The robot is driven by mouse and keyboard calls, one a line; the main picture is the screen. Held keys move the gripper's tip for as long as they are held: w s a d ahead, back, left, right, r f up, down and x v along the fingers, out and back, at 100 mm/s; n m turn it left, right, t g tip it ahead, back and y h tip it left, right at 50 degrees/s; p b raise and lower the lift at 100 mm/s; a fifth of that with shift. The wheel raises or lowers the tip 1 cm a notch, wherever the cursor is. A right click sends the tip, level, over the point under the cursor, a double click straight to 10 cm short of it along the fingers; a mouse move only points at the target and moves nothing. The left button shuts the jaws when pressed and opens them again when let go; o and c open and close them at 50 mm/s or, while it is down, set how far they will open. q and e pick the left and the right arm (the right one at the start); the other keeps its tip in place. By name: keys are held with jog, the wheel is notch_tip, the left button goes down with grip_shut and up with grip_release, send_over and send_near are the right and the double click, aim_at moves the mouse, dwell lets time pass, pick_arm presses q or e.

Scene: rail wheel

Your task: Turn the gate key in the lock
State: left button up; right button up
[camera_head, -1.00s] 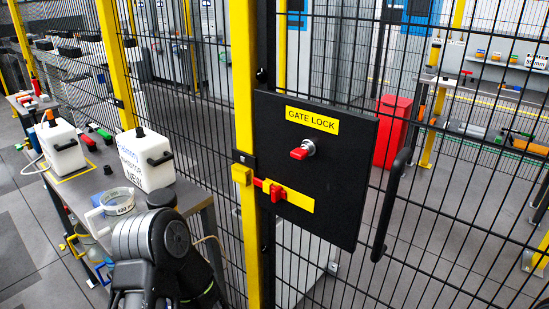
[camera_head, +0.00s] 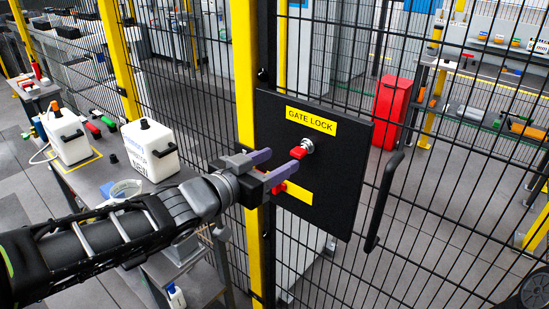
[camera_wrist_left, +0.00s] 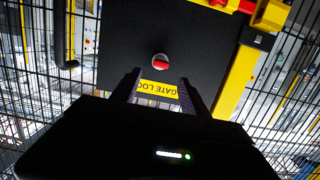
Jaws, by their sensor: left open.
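The red gate key (camera_head: 299,152) sits in a round silver lock (camera_head: 308,145) on the black gate lock panel (camera_head: 335,185), under the yellow "GATE LOCK" label (camera_head: 311,120). My left gripper (camera_head: 279,165) is open and empty in front of the panel, its fingertips close to the key on its left side. In the left wrist view the key (camera_wrist_left: 161,63) shows beyond the gap between the open fingers (camera_wrist_left: 158,79), and the label appears upside down. I cannot tell whether a finger touches the key. My right gripper is not in view.
A yellow latch plate with red parts (camera_head: 300,193) is partly hidden below my left gripper. A yellow post (camera_head: 246,80) stands left of the panel, a black handle (camera_head: 383,202) right of it. White canisters stand on a side table (camera_head: 95,180).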

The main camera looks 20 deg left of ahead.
aim_at(296, 152)
pick_arm(q)
jog(key=shift+w+f, duration=0.1)
jog(key=b+x, duration=0.1)
jog(key=x, duration=0.6)
jog(key=shift+w+d, duration=0.15)
jog(key=shift+w, duration=0.15)
jog(key=shift+c, duration=0.3)
grip_shut()
dwell(0.4)
